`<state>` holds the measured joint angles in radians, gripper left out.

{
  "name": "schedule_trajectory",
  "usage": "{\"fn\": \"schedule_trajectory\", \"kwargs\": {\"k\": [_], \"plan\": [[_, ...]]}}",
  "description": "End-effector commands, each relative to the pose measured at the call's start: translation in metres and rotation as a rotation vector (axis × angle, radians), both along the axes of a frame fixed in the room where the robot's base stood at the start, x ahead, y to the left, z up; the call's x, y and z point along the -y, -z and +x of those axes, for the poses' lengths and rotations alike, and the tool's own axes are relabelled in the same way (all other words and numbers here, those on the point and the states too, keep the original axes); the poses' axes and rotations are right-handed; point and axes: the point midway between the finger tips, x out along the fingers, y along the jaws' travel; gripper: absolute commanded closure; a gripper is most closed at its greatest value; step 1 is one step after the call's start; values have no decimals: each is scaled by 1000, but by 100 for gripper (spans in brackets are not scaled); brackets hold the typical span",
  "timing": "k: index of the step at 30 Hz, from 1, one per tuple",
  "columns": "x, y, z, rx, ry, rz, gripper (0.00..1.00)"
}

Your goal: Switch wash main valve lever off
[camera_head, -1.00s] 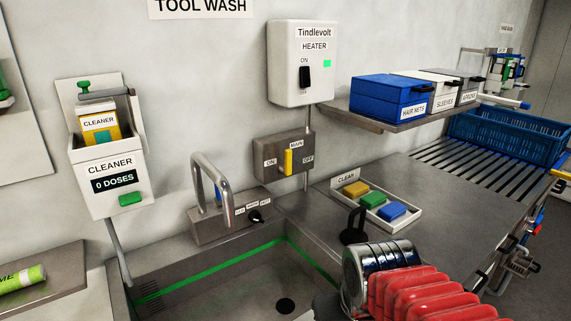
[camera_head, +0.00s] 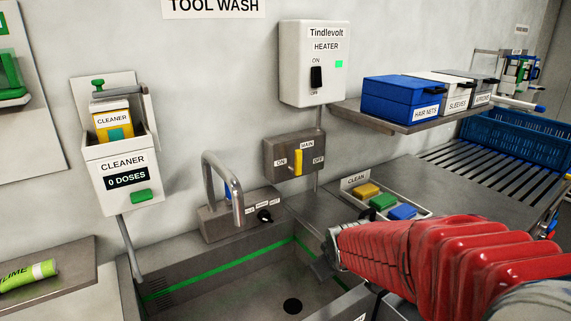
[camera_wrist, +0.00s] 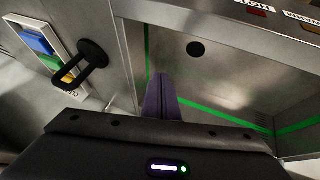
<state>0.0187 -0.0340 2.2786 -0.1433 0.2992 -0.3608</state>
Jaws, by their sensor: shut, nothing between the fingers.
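The main valve (camera_head: 278,156) is a grey-brown box on the wall above the sink, in the head view. Its yellow lever (camera_head: 298,162) stands about upright below the MAIN label, with ON at its left and OFF at its right. My gripper (camera_wrist: 160,98) is shut and empty in the wrist view, its fingers over the sink area. In the head view my red-sleeved arm reaches in from the right, its end below and right of the valve, apart from it. The arm largely hides the gripper there. The valve is not in the wrist view.
A curved tap (camera_head: 222,180) rises left of the valve. The heater (camera_head: 313,60) hangs above it, and a shelf (camera_head: 400,124) with boxes juts out at right. A black handled object (camera_wrist: 92,55) stands beside the clean tray (camera_wrist: 30,28). The sink's drain (camera_head: 293,306) is clear.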

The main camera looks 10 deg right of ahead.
Motion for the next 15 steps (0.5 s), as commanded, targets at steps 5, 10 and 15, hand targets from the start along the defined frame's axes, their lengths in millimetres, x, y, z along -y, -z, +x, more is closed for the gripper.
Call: {"fn": "schedule_trajectory", "kwargs": {"k": [5,10,15], "plan": [[-2,5,47,101,-129,-81,100],[-7,3,89,217,-259,-173,100],[-15,-7,127,344,-383,-275,100]]}}
